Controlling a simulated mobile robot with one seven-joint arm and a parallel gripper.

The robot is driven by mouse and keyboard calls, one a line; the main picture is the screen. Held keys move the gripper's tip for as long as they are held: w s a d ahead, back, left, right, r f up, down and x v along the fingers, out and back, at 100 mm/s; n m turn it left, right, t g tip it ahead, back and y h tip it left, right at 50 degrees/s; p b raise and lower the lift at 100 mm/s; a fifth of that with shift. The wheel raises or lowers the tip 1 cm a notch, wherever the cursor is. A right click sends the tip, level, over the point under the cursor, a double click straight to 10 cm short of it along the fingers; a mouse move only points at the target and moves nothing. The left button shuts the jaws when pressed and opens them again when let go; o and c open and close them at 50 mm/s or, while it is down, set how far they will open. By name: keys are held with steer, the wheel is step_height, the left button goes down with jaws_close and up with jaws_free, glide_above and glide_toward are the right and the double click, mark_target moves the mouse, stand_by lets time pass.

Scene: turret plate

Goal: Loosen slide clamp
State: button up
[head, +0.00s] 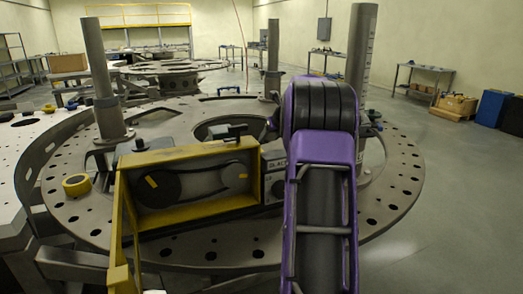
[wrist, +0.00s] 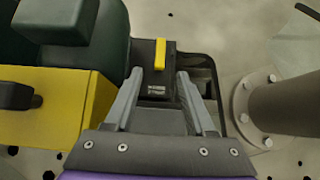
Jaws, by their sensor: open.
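In the wrist view, a dark block with a small yellow lever (wrist: 161,53) stands beyond my fingertips; I take it to be the slide clamp. The lever points roughly along the gap between the fingers. My gripper (wrist: 161,78) is open, with one finger on each side of the block's near face, which bears a small white label. Nothing is seen held. I cannot tell whether the fingers touch the block. In the head view, my purple arm hides the gripper and most of this spot; a grey labelled box (head: 274,178) shows just left of the arm.
A yellow housing (head: 200,208) with a belt and pulleys sits left of my arm; its yellow side is close left in the wrist view (wrist: 75,112). A grey post (wrist: 290,108) with a bolted flange stands close right. The round turret plate (head: 395,190) lies underneath.

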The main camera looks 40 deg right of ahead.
steer(key=x, duration=1.1)
steer(key=shift+w+d+f, duration=0.1)
steer(key=shift+w, duration=0.05)
steer(key=shift+c, duration=0.3)
jaws_close()
